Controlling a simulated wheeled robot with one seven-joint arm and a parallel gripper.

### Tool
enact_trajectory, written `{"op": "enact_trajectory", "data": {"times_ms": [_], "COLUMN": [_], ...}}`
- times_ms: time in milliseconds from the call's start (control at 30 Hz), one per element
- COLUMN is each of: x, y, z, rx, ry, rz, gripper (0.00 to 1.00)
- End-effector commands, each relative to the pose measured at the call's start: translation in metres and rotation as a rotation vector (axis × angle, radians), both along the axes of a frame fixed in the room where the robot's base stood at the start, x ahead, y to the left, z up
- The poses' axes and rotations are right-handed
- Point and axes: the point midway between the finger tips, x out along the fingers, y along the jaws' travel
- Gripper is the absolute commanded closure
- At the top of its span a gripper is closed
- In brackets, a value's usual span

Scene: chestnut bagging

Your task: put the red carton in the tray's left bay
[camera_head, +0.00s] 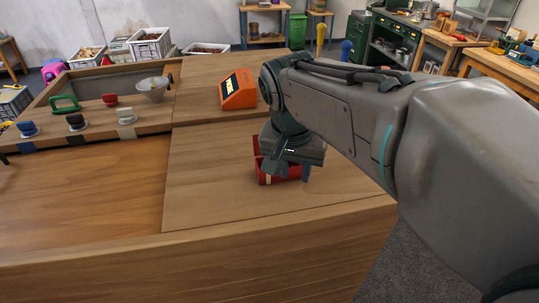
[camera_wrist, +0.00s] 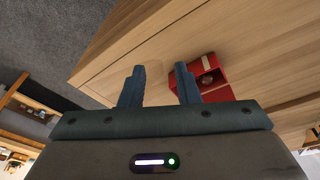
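The red carton (camera_head: 279,179) stands on the wooden bench top, under my gripper (camera_head: 285,168) in the head view. A pale stripe marks its front. In the wrist view the red carton (camera_wrist: 215,67) is open, with something small and roundish inside. My gripper (camera_wrist: 160,88) is open, with two blue-grey fingers spread and nothing between them. The right finger overlaps the carton's left part in that view; the left finger is over bare wood. I cannot tell whether a finger touches the carton. I cannot make out a tray with bays for certain.
An orange device with a display (camera_head: 238,89) stands behind the carton. The bench top left of the carton is clear.

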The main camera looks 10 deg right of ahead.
Motion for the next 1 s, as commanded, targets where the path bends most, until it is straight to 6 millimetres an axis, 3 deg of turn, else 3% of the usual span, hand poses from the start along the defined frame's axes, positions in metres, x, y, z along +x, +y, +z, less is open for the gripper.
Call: {"op": "enact_trajectory", "data": {"times_ms": [300,500,767,1000], "x": [0.081,0.116,0.131,0.13], "y": [0.02,0.03,0.032,0.015], "z": [0.002,0.002,-0.003,-0.044], "rx": [-0.078,-0.119,-0.141,-0.142], "ry": [-0.015,-0.075,-0.117,-0.116], "rz": [-0.584,-0.884,-1.038,-1.042], "gripper": [0.71,0.71,0.71,0.71]}}
